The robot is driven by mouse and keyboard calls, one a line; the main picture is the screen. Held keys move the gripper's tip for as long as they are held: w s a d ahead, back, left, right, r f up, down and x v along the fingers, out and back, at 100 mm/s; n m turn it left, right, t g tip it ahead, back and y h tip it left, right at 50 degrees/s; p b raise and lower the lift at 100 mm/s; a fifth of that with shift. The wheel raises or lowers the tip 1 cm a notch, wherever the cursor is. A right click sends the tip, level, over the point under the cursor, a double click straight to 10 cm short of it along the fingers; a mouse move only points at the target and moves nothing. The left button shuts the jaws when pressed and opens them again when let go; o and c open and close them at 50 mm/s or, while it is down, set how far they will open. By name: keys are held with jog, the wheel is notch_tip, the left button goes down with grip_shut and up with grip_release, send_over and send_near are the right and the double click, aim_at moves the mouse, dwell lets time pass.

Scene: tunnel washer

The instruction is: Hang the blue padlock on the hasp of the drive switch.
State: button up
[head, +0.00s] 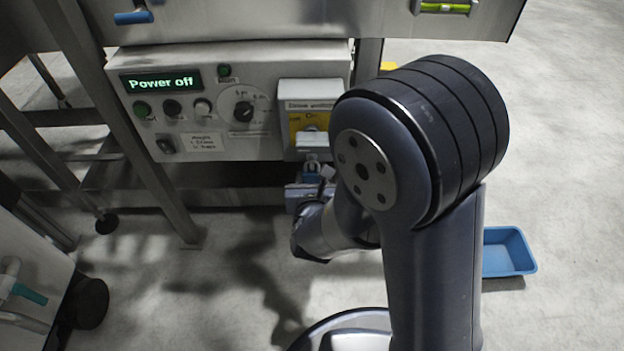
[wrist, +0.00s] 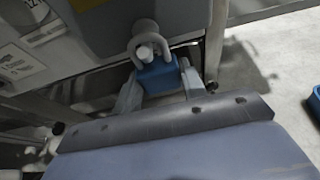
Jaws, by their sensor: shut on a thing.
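The blue padlock (wrist: 158,76) is between the two fingers of my gripper (wrist: 160,84) in the wrist view, with its grey shackle (wrist: 148,32) pointing up towards the switch box. A pale, round-ended peg of the hasp (wrist: 145,52) shows inside the shackle's loop; whether it passes fully through I cannot tell. In the head view the padlock (head: 311,170) is a small blue patch just below the pale hasp (head: 311,140) of the drive switch (head: 310,115), which has a yellow plate. My gripper (head: 312,183) is partly hidden there by my arm.
The control panel (head: 190,105) left of the switch reads "Power off" and carries buttons and a dial. A metal frame leg (head: 125,130) stands at the left. A blue tray (head: 508,252) lies on the floor at right. The floor there is mostly clear.

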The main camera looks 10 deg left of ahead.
dwell(0.3)
jog(key=o, duration=1.1)
jog(key=shift+p+v, duration=1.55)
jog(key=shift+v, duration=3.85)
jog(key=b+x, duration=0.3)
jog(key=x, duration=0.8)
jog(key=shift+f, duration=0.15)
jog(key=shift+s+r+p, duration=0.15)
jog(key=shift+r+p, duration=0.35)
jog(key=shift+s+d+r+p, duration=0.1)
jog(key=shift+s+r+p, duration=0.15)
jog(key=shift+s+p, duration=0.1)
